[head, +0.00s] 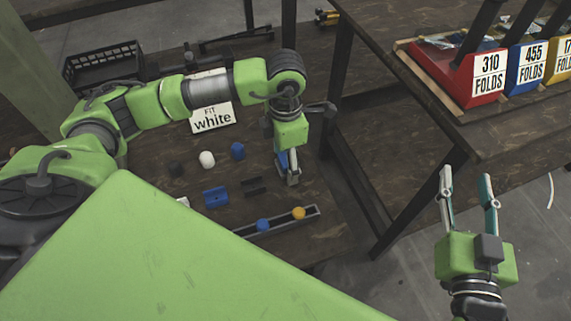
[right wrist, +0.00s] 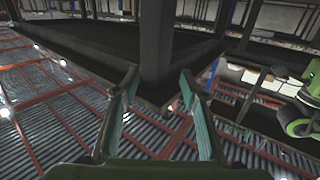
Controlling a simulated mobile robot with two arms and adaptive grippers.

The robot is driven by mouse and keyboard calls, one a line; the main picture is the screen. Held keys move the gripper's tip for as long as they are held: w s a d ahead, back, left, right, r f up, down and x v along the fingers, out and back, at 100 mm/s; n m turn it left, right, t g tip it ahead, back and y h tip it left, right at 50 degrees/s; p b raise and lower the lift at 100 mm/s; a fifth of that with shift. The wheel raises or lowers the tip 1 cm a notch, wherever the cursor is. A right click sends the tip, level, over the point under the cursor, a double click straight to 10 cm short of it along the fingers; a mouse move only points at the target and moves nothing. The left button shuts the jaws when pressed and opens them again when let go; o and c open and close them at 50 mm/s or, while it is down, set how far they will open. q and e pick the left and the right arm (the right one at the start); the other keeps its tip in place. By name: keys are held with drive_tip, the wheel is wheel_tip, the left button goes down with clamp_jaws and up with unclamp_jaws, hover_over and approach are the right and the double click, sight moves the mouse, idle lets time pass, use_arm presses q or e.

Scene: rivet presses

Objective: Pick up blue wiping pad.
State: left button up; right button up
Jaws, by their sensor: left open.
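My left gripper (head: 288,178) points down over the dark wooden bench, right of the small parts, with its jaws open. A strip of blue shows at its fingers; I cannot tell whether it is a finger or something behind. A blue block (head: 215,197) with a notched-looking top lies to its left. A small blue upright piece (head: 237,150) stands further back, left of the gripper. I cannot tell for sure which blue piece is the wiping pad. My right gripper (head: 467,178) is open and empty, away from the bench; it also shows in the right wrist view (right wrist: 158,85).
A grey rail (head: 285,221) holds a blue knob (head: 262,225) and an orange knob (head: 299,213). A white knob (head: 207,159), a dark bracket (head: 252,186) and a "fit white" card (head: 212,118) are nearby. A black crate (head: 103,65) stands behind. Red bin (head: 465,80) is right.

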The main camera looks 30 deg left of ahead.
sight(285, 161)
use_arm(q)
drive_tip(key=c, duration=1.1)
drive_tip(key=shift+r, duration=0.4)
use_arm(e)
drive_tip(key=shift+f, duration=0.25)
use_arm(q)
drive_tip(key=r, duration=0.1)
drive_tip(key=r+p, duration=0.1)
drive_tip(key=r, duration=0.1)
drive_tip(key=shift+s+r, duration=0.1)
drive_tip(key=shift+s, duration=0.15)
drive_tip(key=s+d+r+p, duration=0.3)
drive_tip(key=s+r, duration=0.6)
drive_tip(key=s, duration=0.4)
drive_tip(key=shift+d, duration=0.35)
use_arm(e)
drive_tip(key=s+d+f+g+h, duration=0.1)
drive_tip(key=s+d+f+g, duration=0.2)
drive_tip(key=s+f+g, duration=0.3)
drive_tip(key=s+d+f+g+h, duration=0.2)
drive_tip(key=s+f+g, duration=0.3)
drive_tip(key=s+f, duration=0.4)
drive_tip(key=shift+d+f+m+g, duration=0.4)
drive_tip(key=shift+d+f, duration=0.2)
drive_tip(key=shift+f, duration=0.35)
use_arm(q)
drive_tip(key=shift+o, duration=0.2)
drive_tip(key=shift+p, duration=0.35)
